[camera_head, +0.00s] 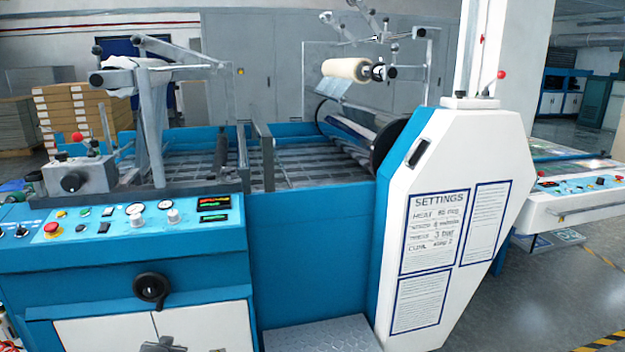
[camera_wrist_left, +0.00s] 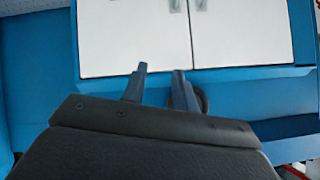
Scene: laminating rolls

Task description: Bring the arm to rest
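My left gripper (camera_wrist_left: 160,70) shows in the left wrist view with its two grey fingers apart and nothing between them. Its fingers point toward the white doors (camera_wrist_left: 135,40) of the blue machine, which appear upside down there. A dark round part, apparently the black hand knob (camera_head: 152,288), is partly hidden behind one finger. In the head view a small grey part at the bottom edge, in front of the white doors, looks like the tip of my left gripper (camera_head: 165,345). My right gripper is in neither view.
The blue laminating machine (camera_head: 310,230) fills the front. Its control panel (camera_head: 130,222) is at left, and a white settings housing (camera_head: 455,220) stands at right. A grey step plate (camera_head: 318,335) lies low in the middle. Open floor (camera_head: 540,290) shows at the right.

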